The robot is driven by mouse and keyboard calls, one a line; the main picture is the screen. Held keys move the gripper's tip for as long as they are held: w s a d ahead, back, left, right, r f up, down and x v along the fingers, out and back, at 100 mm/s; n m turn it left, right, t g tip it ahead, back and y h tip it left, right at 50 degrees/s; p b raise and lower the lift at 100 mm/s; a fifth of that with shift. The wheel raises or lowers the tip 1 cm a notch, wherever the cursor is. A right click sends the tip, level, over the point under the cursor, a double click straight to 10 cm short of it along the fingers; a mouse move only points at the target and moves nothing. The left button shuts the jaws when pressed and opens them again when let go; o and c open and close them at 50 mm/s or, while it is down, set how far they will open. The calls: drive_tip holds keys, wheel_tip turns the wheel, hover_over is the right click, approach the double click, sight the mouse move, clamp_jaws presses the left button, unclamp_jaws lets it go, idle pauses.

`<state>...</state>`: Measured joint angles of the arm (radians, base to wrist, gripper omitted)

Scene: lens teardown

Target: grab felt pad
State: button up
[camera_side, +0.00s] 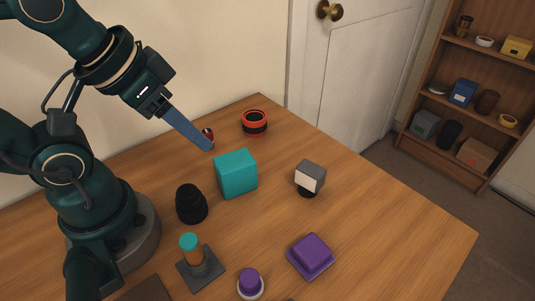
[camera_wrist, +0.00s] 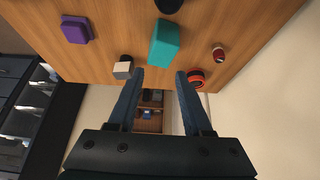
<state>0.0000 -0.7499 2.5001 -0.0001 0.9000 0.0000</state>
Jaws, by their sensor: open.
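My gripper (camera_side: 211,148) is raised over the back of the table, tilted down to the right; its blue fingers look like one in the side view. In the wrist view the gripper (camera_wrist: 160,73) is open, with nothing between its fingertips. No thing is plainly a felt pad. The flattest pad-like thing is a purple square piece (camera_side: 311,256) with a stepped top, on the table's front right. It also shows in the wrist view (camera_wrist: 76,30), at upper left, well away from the fingers. I cannot tell its material.
A teal block (camera_side: 236,173) stands mid-table, with a black stepped piece (camera_side: 191,204) left of it. A red-and-black ring (camera_side: 255,122) and small red-and-white piece (camera_side: 208,134) are behind. A grey-and-white block (camera_side: 310,177), a teal-topped post (camera_side: 191,250) and purple knob (camera_side: 250,283) also stand there.

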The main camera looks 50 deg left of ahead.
drive_tip(key=o, duration=0.3)
